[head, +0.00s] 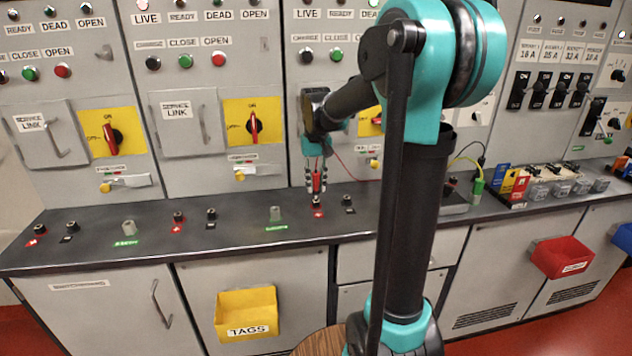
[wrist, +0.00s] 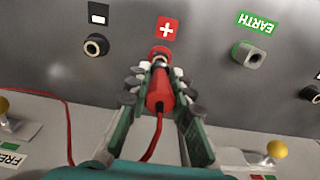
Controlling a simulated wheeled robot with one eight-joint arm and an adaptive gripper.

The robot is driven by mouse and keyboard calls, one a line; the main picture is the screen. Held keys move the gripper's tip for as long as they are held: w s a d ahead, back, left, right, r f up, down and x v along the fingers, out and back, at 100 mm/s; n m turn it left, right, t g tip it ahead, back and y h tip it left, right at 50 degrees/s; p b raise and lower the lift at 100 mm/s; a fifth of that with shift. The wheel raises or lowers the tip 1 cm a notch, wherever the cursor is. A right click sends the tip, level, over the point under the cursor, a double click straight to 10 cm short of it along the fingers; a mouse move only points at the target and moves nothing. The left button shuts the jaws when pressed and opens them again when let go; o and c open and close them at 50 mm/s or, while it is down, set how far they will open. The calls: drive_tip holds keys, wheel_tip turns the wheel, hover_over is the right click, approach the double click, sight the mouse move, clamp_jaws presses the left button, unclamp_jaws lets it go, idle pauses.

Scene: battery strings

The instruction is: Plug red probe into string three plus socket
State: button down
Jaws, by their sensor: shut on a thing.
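My gripper (head: 316,190) points down at the third panel's counter and is shut on the red probe (wrist: 159,92). The probe also shows as a thin red piece between the fingers in the head view (head: 317,182). Its red lead trails back toward the panel. The string three plus socket (head: 317,202) is directly below the fingertips. In the wrist view the probe tip meets the socket's red ring (wrist: 160,52), beside the red plus label (wrist: 167,28). I cannot tell whether the tip is inside the socket or just over it.
The black minus socket (wrist: 96,45) and green earth post (wrist: 248,54) flank the plus socket. Other socket pairs (head: 178,216) line the counter to the left. A yellow tags bin (head: 247,313) hangs below the counter. Coloured tags and padlocks (head: 560,188) lie at the right.

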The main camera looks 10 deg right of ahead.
drive_tip(key=shift+f, duration=1.3)
drive_tip(key=c, duration=1.3)
unclamp_jaws()
drive_tip(key=shift+o, duration=0.2)
wheel_tip(320, 180, up, 12)
drive_tip(key=shift+r, duration=0.1)
